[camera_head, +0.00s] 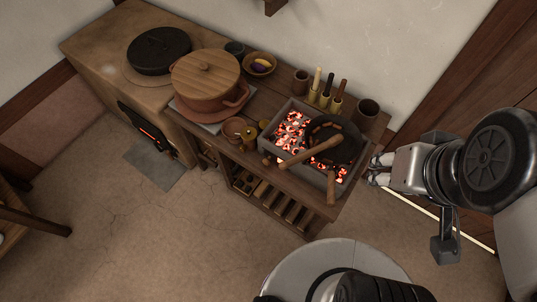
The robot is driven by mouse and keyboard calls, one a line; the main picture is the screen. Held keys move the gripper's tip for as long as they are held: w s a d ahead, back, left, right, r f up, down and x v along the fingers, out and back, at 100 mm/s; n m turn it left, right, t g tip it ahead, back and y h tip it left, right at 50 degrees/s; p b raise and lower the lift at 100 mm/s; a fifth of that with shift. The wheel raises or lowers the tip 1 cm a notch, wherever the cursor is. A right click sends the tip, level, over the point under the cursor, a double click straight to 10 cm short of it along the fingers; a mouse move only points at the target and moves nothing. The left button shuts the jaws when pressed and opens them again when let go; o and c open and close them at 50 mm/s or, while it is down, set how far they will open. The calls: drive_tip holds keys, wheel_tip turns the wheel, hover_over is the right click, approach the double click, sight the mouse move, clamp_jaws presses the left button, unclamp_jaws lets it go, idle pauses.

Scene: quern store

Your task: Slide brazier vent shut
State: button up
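The brazier (274,118) is a grey rectangular trough of glowing coals (291,130) on a wooden stand. A dark round pan (346,150) sits over its right part, with a wooden handle (310,151) across the coals. Another wooden handle (331,186) sticks out at the brazier's front right. I cannot pick out the vent slide for certain, nor tell its position. Small round knobs (266,161) show by the front edge. My gripper (373,171) is right of the brazier, pointing left at it. Its fingers look apart and empty, with no visible contact.
A clay stove (88,49) at left has a glowing firebox opening (146,130). The floor in front is clear.

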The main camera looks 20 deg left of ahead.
drive_tip(key=w+a+f+n+g+h, duration=0.2)
drive_tip(key=w+a+f+n, duration=0.1)
drive_tip(key=w+a+n, duration=0.15)
drive_tip(key=w+a+f+n+g+h, duration=0.2)
drive_tip(key=w+a+f+n, duration=0.15)
drive_tip(key=w, duration=0.25)
drive_tip(key=w+a+f+n+t+h+b, duration=0.1)
drive_tip(key=w+a+f+n+h, duration=0.25)
drive_tip(key=a+f, duration=0.25)
drive_tip(key=w+a+f+n+t+h+b, duration=0.1)
drive_tip(key=w+a+f+n+h, duration=0.1)
drive_tip(key=a+f+n, duration=0.3)
drive_tip(key=s+a+f+n+t+h, duration=0.1)
drive_tip(key=s+a+f+n+t, duration=0.2)
drive_tip(key=a+f, duration=0.45)
drive_tip(key=s+a+f+n+t, duration=0.2)
drive_tip(key=a+f+n+t, duration=0.25)
drive_tip(key=f, duration=0.55)
drive_tip(key=n+t+y, duration=0.4)
drive_tip(key=n+t, duration=0.3)
drive_tip(key=n, duration=0.1)
approach(265, 163)
drive_tip(key=b+x, duration=0.1)
drive_tip(key=x, duration=0.8)
drive_tip(key=shift+f, duration=0.1)
drive_tip(key=shift+c, duration=0.5)
